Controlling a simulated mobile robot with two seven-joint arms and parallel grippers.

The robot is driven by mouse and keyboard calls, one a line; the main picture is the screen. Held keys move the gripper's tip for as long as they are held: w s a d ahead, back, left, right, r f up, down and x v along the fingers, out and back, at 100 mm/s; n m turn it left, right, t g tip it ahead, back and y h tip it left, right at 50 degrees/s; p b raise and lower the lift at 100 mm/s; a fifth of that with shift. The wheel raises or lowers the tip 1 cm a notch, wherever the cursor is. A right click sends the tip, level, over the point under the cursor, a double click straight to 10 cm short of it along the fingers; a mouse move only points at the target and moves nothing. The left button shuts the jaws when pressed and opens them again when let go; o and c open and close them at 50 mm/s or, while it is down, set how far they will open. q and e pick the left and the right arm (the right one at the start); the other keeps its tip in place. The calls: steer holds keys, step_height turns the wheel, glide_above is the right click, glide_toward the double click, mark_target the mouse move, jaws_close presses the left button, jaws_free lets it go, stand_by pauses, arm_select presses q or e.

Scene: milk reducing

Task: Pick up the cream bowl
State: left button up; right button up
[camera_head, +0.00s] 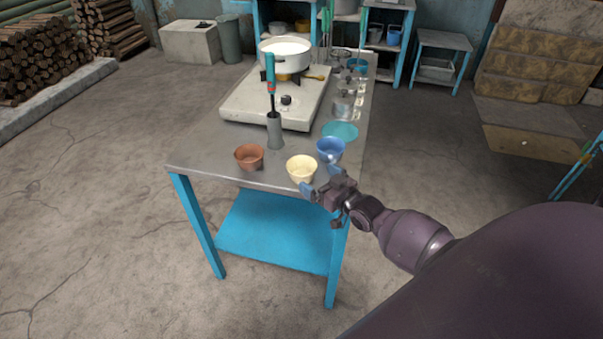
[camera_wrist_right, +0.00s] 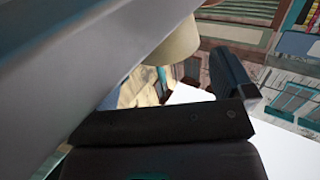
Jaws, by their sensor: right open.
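The cream bowl (camera_head: 301,167) stands upright on the near edge of the metal table, between a brown bowl and a blue bowl. My right gripper (camera_head: 320,179) is open at the bowl's near right side. Its two fingers are spread apart, and in the head view they are close to the bowl's side; I cannot tell if they touch it. In the right wrist view the cream bowl (camera_wrist_right: 172,46) shows beyond the gripper (camera_wrist_right: 175,85), partly hidden by a large grey shape at the left. My left gripper is not in view.
The blue bowl (camera_head: 330,149) is close to the right of the cream bowl, and the brown bowl (camera_head: 249,156) is to its left. A grey holder (camera_head: 275,133) with a teal-handled tool, a teal plate (camera_head: 341,131) and a stove (camera_head: 262,105) with a white pot (camera_head: 285,52) stand farther back.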

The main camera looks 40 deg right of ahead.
mark_target(312, 176)
steer(key=shift+w+a+f, duration=0.1)
steer(key=shift+w+a, duration=0.05)
steer(key=shift+w, duration=0.75)
steer(key=shift+w+a+f, duration=0.1)
steer(key=shift+w+a, duration=0.05)
steer(key=shift+w, duration=0.75)
steer(key=shift+w+a+f, duration=0.1)
steer(key=shift+w+a, duration=0.05)
steer(key=shift+w, duration=0.75)
steer(key=c, duration=0.6)
